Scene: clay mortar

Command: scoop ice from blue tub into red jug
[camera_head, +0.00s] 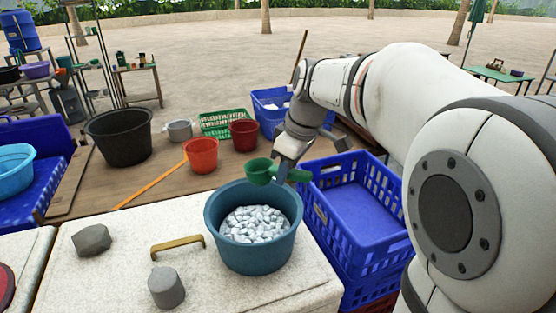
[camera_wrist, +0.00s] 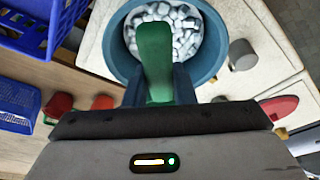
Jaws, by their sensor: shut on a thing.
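My gripper (camera_head: 288,165) is shut on the handle of a green scoop (camera_head: 259,171), above the back rim of the blue tub (camera_head: 250,255). White ice pieces (camera_head: 255,224) lie in the tub. In the wrist view, the scoop (camera_wrist: 155,55) stands out between my fingers (camera_wrist: 158,92), in front of the tub (camera_wrist: 217,35) and the ice (camera_wrist: 185,30). I cannot tell whether the scoop holds ice. A bright red jug-like vessel (camera_head: 201,156) stands on the wooden table behind the tub. A darker red vessel (camera_head: 243,135) stands beyond it; which is the jug is unclear.
The tub stands on a pale speckled chest lid (camera_head: 220,292) with a brass handle (camera_head: 178,246), a grey stone (camera_head: 92,240) and a grey weight (camera_head: 166,287). A blue crate (camera_head: 350,200) stands right of the tub. A black bucket (camera_head: 119,136) and green basket (camera_head: 222,122) stand behind.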

